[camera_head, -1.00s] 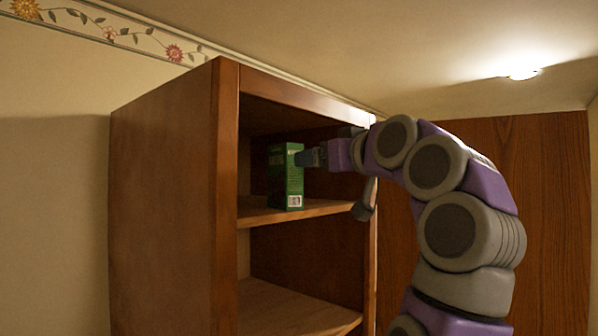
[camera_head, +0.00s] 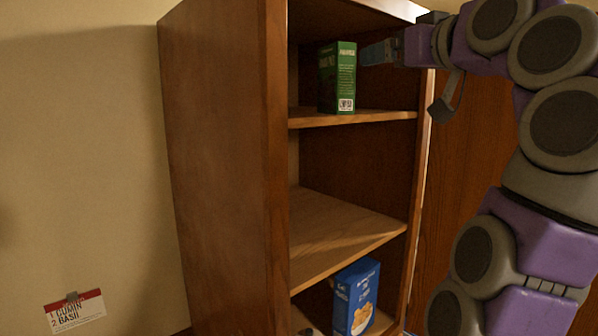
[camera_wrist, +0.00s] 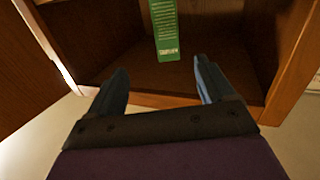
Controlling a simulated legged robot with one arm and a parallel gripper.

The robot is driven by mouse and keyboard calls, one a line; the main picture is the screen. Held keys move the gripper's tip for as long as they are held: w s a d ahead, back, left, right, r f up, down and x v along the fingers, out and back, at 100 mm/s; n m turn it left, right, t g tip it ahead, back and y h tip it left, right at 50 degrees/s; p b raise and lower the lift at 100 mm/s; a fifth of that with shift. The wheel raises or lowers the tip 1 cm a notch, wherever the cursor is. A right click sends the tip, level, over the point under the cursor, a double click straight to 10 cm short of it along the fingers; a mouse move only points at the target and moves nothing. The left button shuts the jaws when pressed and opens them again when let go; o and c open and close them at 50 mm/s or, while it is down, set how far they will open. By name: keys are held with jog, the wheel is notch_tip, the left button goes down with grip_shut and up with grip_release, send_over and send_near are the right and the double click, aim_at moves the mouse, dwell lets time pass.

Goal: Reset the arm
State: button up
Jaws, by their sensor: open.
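My gripper (camera_head: 378,52) is at the upper right in the head view, in front of the cabinet's upper shelf. In the wrist view my gripper (camera_wrist: 158,85) shows two dark fingers spread apart with nothing between them. A green box (camera_head: 337,77) stands upright on the upper shelf, just left of the fingertips in the head view. In the wrist view the green box (camera_wrist: 165,30) stands ahead, beyond the fingertips, and its top is cut off by the frame.
The wooden cabinet (camera_head: 222,150) has a middle shelf (camera_head: 335,235) that is bare where seen. A blue box (camera_head: 355,297) stands on the lower shelf. A label card (camera_head: 75,312) reading cumin and basil is at the lower left. The cabinet's side frames stand close to my arm.

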jog(key=w+a+f+m+g, duration=0.1)
jog(key=w+a+f+g, duration=0.2)
jog(key=a+f+g, duration=0.55)
jog(key=s+a+f+m+g+h, duration=0.1)
jog(key=s+f, duration=0.3)
jog(key=f, duration=0.7)
jog(key=s+a+f+g, duration=0.15)
jog(key=s+f, duration=0.25)
jog(key=f, duration=0.7)
jog(key=s+d+f+m+g+h, duration=0.3)
jog(key=s+f+g, duration=0.5)
jog(key=s+f, duration=2.25)
notch_tip(320, 180, down, 15)
jog(key=d+n+h+b, duration=0.1)
jog(key=b, duration=1.4)
jog(key=shift+s+r, duration=0.15)
jog(key=shift+s, duration=0.1)
